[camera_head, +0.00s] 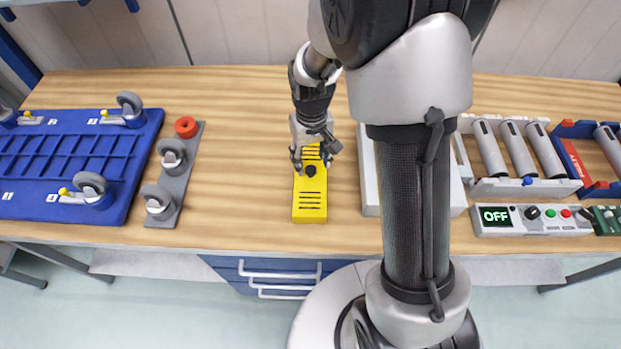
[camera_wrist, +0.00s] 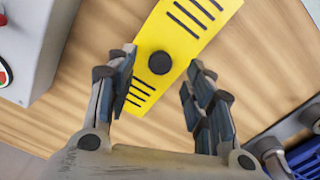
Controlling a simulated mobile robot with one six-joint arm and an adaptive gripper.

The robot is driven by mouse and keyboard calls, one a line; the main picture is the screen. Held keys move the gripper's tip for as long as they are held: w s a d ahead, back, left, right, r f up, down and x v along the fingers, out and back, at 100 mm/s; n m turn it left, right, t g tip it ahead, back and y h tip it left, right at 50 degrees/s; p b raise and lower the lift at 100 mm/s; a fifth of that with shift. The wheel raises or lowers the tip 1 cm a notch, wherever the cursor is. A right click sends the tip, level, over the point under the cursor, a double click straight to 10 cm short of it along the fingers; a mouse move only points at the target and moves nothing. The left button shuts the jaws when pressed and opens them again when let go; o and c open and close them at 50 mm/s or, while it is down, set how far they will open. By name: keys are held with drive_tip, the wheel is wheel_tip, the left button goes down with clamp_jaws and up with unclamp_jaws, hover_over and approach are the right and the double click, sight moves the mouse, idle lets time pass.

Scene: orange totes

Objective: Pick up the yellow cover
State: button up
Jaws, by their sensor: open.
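The yellow cover (camera_head: 310,198) is a long flat piece with black slots and a round black knob, lying on the wooden table near the middle. It also shows in the wrist view (camera_wrist: 185,45), running diagonally, with its knob between and beyond my fingers. My gripper (camera_head: 315,152) is over the far part of the cover in the head view and hides some of it. In the wrist view my gripper (camera_wrist: 160,90) is open, one finger on each side of the cover, with nothing held. I cannot tell how high the fingers are above the table.
Left are a grey strip (camera_head: 167,195) with casters and a blue tray (camera_head: 127,180). Right are a white box (camera_head: 370,185), partly behind my arm, a rack (camera_head: 530,187) of grey cylinders and a control box (camera_head: 540,228) reading OFF. Table is bare left of the cover.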

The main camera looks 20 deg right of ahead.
sight(311, 169)
drive_tip(key=shift+w+f+b, duration=0.15)
drive_tip(key=shift+f+b, duration=0.85)
drive_tip(key=shift+f, duration=1.7)
drive_tip(key=shift+c, duration=0.3)
clamp_jaws()
